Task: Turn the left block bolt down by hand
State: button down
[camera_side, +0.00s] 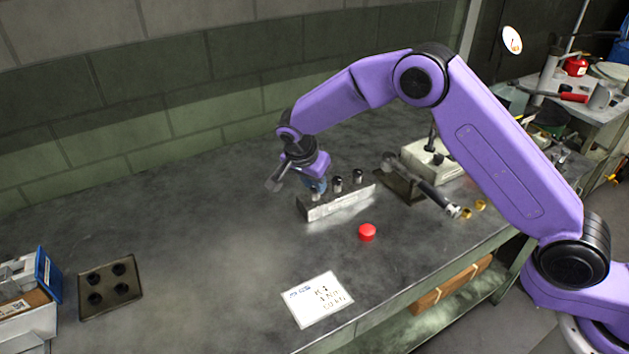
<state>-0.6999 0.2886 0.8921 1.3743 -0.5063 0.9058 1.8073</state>
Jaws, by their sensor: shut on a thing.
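A grey metal block (340,203) stands on the dark bench, with a row of dark-topped bolts along its top. The middle bolt (337,185) and the right bolt (358,177) stand upright and free. My gripper (314,189) is over the left end of the block, pointing down, and is shut on the left bolt (314,194). The jaws and a blue part of the gripper hide most of that bolt. How deep the left bolt sits in the block cannot be told.
A red button (367,232) and a white card (317,299) lie in front of the block. A lever fixture (420,180) stands to its right, near brass pieces (467,212). The bench between is clear.

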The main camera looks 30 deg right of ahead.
jog(key=shift+a+r+m, duration=0.1)
jog(key=shift+m, duration=0.6)
jog(key=c, duration=0.9)
grip_release()
jog(key=v, duration=1.7)
jog(key=shift+w+a+r, duration=0.15)
jog(key=shift+w+a, duration=0.2)
jog(key=shift+g, duration=0.3)
